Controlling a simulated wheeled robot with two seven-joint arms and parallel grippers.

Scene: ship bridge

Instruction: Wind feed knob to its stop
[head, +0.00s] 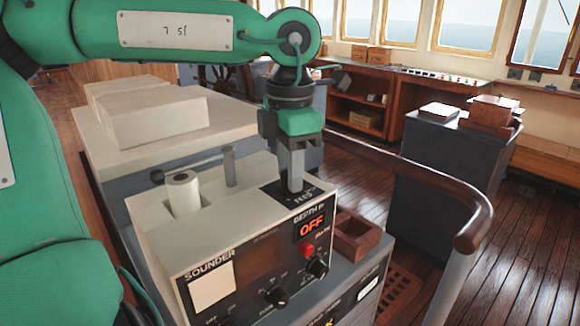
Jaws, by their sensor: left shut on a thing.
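The sounder (150,232) is a cream box with a dark front panel and a display reading OFF (311,226). My left gripper (291,186) points straight down at the black plate marked FEED (272,193) on the sounder's top right. Its fingers are shut on the feed knob there, and they hide the knob almost wholly. My right gripper is not in view.
A white paper roll (184,194) and a grey post (230,166) stand on the sounder's top. A wooden box (355,237) sits to its right. A wooden handrail (430,187) curves past on the right. Open plank floor (520,250) lies beyond.

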